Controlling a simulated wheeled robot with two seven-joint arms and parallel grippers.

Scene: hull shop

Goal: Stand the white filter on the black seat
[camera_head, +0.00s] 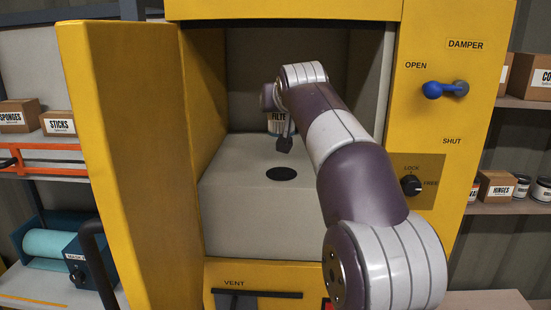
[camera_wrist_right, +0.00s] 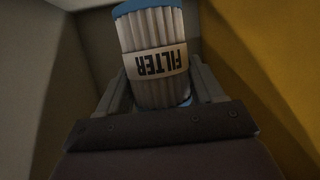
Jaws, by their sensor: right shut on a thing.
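The white pleated filter (camera_head: 276,123), with blue ends and a FILTER label, is inside the yellow cabinet, partly hidden behind my right arm in the head view. In the right wrist view the filter (camera_wrist_right: 156,35) stands between the fingers, its label upside down. My right gripper (camera_head: 284,143) is shut on it. The black seat (camera_head: 282,174) is a bare dark disc on top of the grey block. In the head view the filter shows above and beyond the seat; its height over the block is hard to tell. My left gripper is not in view.
The grey block (camera_head: 237,220) fills the lower cabinet opening. The yellow door (camera_head: 120,150) stands open at left. At right, the cabinet front carries a blue damper handle (camera_head: 434,90) and a black lock knob (camera_head: 412,185). Shelves with boxes flank the cabinet.

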